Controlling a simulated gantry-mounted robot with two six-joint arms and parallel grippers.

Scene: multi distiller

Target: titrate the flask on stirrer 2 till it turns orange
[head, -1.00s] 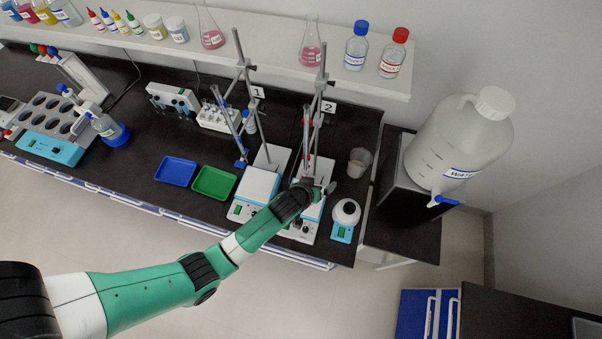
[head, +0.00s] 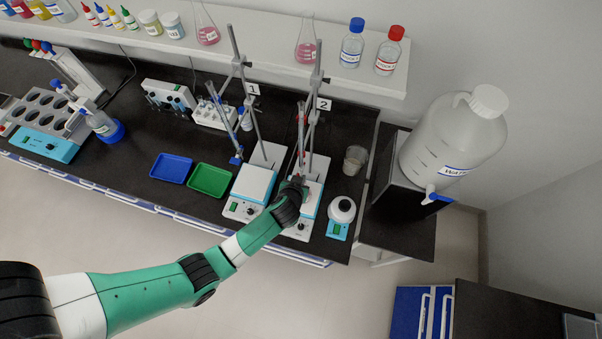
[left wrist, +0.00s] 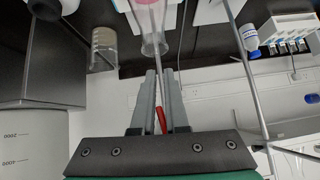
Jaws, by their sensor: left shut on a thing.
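Stirrer 2 (head: 297,229) stands on the black bench, with its stand and burette (head: 302,135) above it. My left gripper (head: 299,180) is at the lower burette, over the stirrer, and my wrist hides part of it. In the left wrist view my left gripper (left wrist: 160,80) is shut, with the red stopcock (left wrist: 161,120) between its fingers; the exact contact is hard to see. Beyond the fingertips is the glass flask (left wrist: 153,38) with pink liquid (left wrist: 153,5). The flask is hidden in the head view. My right gripper is not in view.
Stirrer 1 (head: 244,210) with its own stand is close on the left. Blue (head: 172,168) and green (head: 210,180) trays lie left. A large water jug (head: 452,140) stands at far right.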

